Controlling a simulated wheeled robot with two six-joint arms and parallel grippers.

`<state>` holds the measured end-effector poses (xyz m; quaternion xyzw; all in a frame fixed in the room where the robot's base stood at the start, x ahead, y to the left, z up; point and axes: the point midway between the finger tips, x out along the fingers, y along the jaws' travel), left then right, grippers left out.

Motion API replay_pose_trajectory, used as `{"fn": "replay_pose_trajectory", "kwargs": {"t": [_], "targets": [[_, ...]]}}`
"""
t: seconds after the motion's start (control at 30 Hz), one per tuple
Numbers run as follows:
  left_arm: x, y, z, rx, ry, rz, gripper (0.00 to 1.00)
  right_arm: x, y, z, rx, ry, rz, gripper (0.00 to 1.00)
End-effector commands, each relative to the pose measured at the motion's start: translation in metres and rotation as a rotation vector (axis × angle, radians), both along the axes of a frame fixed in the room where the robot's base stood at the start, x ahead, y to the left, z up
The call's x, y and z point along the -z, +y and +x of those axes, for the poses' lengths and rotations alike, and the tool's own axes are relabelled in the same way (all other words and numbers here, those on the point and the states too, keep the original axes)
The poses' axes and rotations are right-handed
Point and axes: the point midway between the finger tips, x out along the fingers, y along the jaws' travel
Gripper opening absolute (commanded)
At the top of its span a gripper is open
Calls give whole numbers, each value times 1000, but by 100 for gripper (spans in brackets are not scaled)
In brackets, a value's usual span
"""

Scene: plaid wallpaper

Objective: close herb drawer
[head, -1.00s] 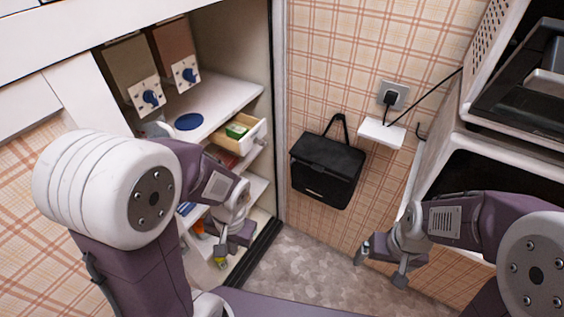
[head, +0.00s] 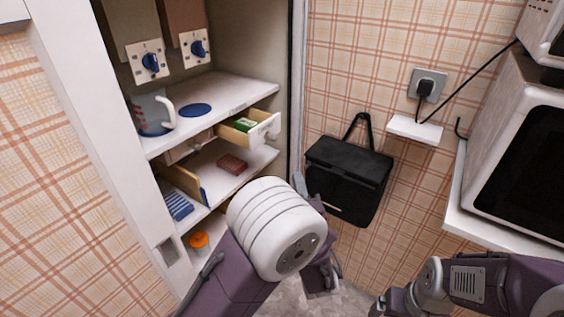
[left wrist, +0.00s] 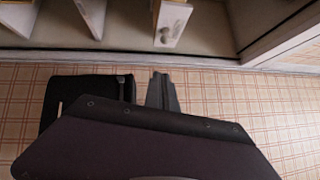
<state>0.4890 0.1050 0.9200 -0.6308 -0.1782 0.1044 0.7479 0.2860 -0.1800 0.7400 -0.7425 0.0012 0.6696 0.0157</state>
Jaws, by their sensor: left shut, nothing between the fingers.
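The herb drawer (head: 262,130) is a small pale wooden drawer with a white front and round knob. It stands pulled out under the cupboard shelf, with a green packet (head: 243,125) inside. In the left wrist view its front and knob (left wrist: 172,24) show at the top. My left gripper (head: 298,184) is mostly hidden behind my own white arm joint in the head view, below the drawer and apart from it. In the left wrist view its fingers (left wrist: 162,92) are together and empty, pointing toward the drawer. My right gripper (head: 384,301) is partly cut off at the bottom edge.
The shelf above the drawer (head: 218,95) holds a measuring jug (head: 152,113) and a blue disc (head: 195,110). Lower shelves hold a red box (head: 232,164) and an orange-topped jar (head: 199,241). A black bag (head: 347,180) hangs on the wall right of the cupboard. A microwave (head: 535,165) stands at right.

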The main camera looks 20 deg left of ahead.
Motion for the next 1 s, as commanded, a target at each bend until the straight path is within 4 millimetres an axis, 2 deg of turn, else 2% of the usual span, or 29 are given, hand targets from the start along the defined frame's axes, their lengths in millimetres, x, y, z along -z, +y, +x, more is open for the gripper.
{"fn": "replay_pose_trajectory", "kwargs": {"t": [0.17, 0.27, 0.7, 0.8, 1.0], "targets": [[-3, -1, 3, 10, -8, -1, 0, -2, 0, 0, 0, -1, 0, 93], [-5, 4, 14, 6, -6, -2, 0, -3, 0, 0, 0, -1, 0, 93], [-18, 43, 96, 3, -6, 0, 0, -8, 0, 0, 0, -1, 0, 93], [-21, 58, 101, 4, -3, 1, 0, -9, 0, 0, 0, -1, 0, 93], [-24, 72, 107, 6, -4, -1, 0, -10, 0, 0, 0, 0, 0, 93]]}}
